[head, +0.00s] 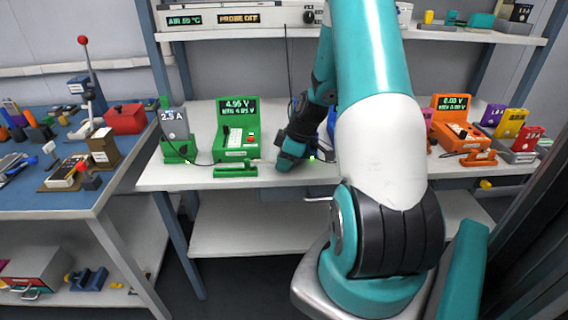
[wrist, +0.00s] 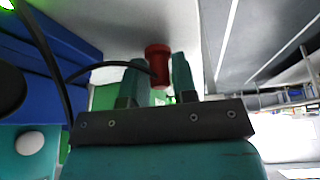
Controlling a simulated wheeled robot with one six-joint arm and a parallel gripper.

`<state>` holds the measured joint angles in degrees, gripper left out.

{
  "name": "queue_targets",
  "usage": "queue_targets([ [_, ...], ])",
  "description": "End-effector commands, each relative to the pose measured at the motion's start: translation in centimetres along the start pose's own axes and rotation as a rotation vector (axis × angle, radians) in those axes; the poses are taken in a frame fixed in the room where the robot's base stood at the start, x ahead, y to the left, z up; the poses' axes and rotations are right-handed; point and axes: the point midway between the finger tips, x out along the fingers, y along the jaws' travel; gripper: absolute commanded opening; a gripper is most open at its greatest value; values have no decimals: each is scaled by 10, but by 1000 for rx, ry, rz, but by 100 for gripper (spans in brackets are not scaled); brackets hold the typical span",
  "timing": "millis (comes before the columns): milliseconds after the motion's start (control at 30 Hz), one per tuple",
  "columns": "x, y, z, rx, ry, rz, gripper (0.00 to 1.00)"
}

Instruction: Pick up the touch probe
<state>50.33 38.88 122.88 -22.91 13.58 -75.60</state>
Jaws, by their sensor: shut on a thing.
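In the wrist view my gripper (wrist: 160,78) has its two teal fingers closed on a red, round-ended piece (wrist: 158,51), which I take to be the touch probe. A thin black cable runs from the left toward it. In the head view the end of my arm (head: 291,152) is low over the white bench, between the green station and a mostly hidden blue one. The fingertips and the probe cannot be made out there.
A green station (head: 236,140) with a lit display and a green rest (head: 236,170) stand left of my arm. An orange station (head: 455,125) stands right, with colored pouch cells (head: 508,123) beyond. The white bench (head: 200,180) has bare room along its front. A blue workbench (head: 60,200) is at left.

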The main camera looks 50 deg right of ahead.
Motion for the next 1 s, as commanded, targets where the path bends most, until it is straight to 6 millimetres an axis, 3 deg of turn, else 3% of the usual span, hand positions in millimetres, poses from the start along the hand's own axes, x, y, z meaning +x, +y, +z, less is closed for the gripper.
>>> queue_targets([
  [167,-23,1,-10,-3,1,5,7],
  [600,-139,1,-58,-2,1,6,7],
  [1000,-194,1,-80,-1,0,1,7],
])
